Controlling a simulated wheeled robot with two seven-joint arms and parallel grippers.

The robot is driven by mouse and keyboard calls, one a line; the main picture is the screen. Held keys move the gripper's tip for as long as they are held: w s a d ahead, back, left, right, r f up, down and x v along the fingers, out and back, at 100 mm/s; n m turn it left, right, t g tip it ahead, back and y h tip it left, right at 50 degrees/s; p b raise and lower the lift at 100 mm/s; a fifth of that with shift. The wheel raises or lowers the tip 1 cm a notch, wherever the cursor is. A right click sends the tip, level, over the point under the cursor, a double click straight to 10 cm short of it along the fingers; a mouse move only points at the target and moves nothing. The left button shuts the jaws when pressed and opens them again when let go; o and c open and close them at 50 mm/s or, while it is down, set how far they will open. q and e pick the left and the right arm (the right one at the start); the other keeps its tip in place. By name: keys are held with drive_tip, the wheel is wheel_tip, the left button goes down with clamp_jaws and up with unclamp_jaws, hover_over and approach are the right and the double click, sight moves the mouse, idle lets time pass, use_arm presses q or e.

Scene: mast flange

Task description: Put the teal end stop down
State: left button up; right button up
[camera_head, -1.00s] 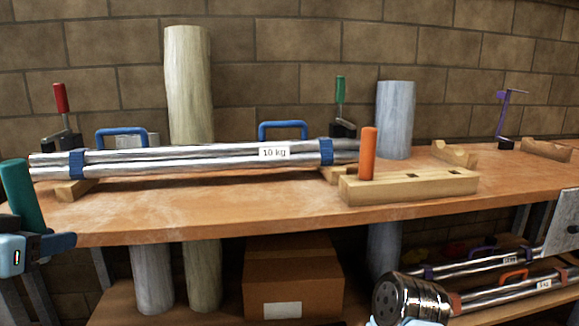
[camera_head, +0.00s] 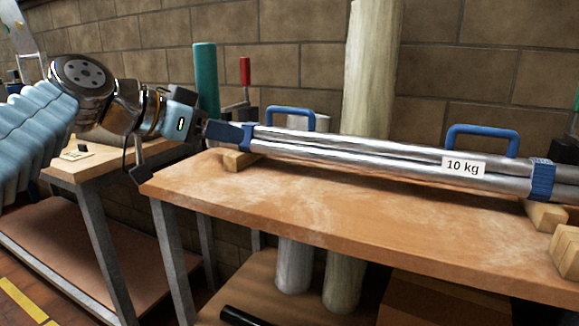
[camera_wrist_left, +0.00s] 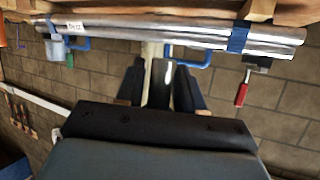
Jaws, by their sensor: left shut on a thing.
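The teal end stop (camera_head: 205,78) is an upright teal cylinder at the upper left of the head view. My left gripper (camera_head: 212,130) is shut on it, at the left end of the bench. The lower part of the end stop is hidden behind the gripper. The gripper is close to the left end of the steel tube bundle (camera_head: 350,153); I cannot tell whether they touch. In the left wrist view the dark fingers (camera_wrist_left: 158,88) show, but I cannot make out the end stop there. My right gripper is not in view.
The tube bundle, with blue handles (camera_head: 482,135) and a 10 kg label, rests on wooden supports (camera_head: 240,160) on the bench (camera_head: 330,210). A red-handled clamp (camera_head: 245,72) and a wooden post (camera_head: 370,75) stand behind it.

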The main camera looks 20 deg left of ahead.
use_arm(q)
drive_tip(key=w+a+f+p, duration=0.1)
drive_tip(key=w+a+f, duration=0.25)
drive_tip(key=w, duration=0.45)
hover_over(240, 182)
drive_tip(key=s, duration=0.1)
drive_tip(key=f, duration=0.5)
drive_tip(key=shift+d, duration=0.2)
drive_tip(key=shift+w+a+f, duration=0.1)
drive_tip(key=shift+w+f, duration=0.15)
drive_tip(key=shift+f, duration=0.15)
drive_tip(key=f, duration=0.2)
drive_tip(key=shift+w+a+f, duration=0.15)
drive_tip(key=shift+w+f, duration=0.15)
drive_tip(key=shift+f, duration=0.55)
drive_tip(key=shift+f+b, duration=0.1)
drive_tip(key=shift+b, duration=0.2)
drive_tip(key=shift+f+b, duration=0.15)
drive_tip(key=shift+b, duration=0.15)
drive_tip(key=o, duration=1.1)
drive_tip(key=shift+f, duration=0.1)
